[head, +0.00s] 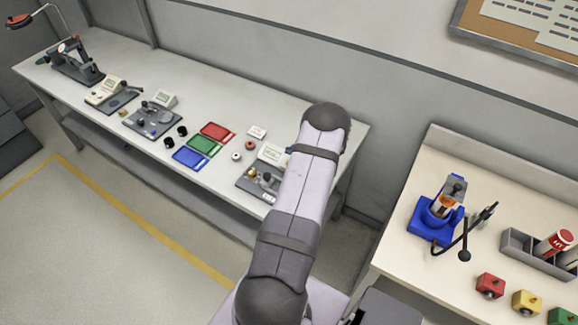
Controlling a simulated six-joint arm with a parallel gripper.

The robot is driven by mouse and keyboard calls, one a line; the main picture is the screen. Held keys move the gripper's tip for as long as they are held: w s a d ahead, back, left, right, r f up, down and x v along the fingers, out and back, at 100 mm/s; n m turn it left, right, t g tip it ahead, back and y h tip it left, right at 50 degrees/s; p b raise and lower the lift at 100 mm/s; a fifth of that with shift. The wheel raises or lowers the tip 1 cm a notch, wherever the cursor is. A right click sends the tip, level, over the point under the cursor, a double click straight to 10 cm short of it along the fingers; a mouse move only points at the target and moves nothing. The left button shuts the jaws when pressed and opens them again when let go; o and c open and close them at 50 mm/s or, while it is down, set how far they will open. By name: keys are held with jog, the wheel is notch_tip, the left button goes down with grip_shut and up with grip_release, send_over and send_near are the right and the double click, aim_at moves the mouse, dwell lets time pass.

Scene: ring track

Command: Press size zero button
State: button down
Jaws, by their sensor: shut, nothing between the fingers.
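No button marked size zero can be made out at this scale. Several small instruments with displays stand on the long grey bench (215,88): a beige one (106,92) at the left, one on a dark plate (160,100) beside it, and one (272,154) at the right end, partly covered by my arm. A dark plate with a brass-coloured knob (252,173) sits in front of the right one, also partly covered. My arm rises from the bottom middle towards the bench's right end. My gripper is hidden behind it.
Red (216,132), green (204,145) and blue (190,158) trays lie mid-bench, with small black and metal rings nearby. A second table (410,270) at right holds a blue fixture (430,226), a grey rack (535,258) and coloured boxes (490,286). A floor gap separates the tables.

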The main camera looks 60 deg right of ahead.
jog(key=shift+f+b, duration=0.7)
jog(key=shift+f, duration=0.6)
jog(key=shift+f, duration=0.1)
dwell(1.0)
jog(key=shift+f+b, duration=0.3)
jog(key=shift+f, duration=0.05)
jog(key=shift+f+b, duration=0.4)
jog(key=shift+f, duration=0.1)
dwell(0.9)
jog(key=shift+r, duration=0.2)
jog(key=shift+r+p, duration=0.75)
jog(key=shift+r, duration=0.15)
jog(key=shift+r+p, duration=2.05)
jog(key=shift+r, duration=0.35)
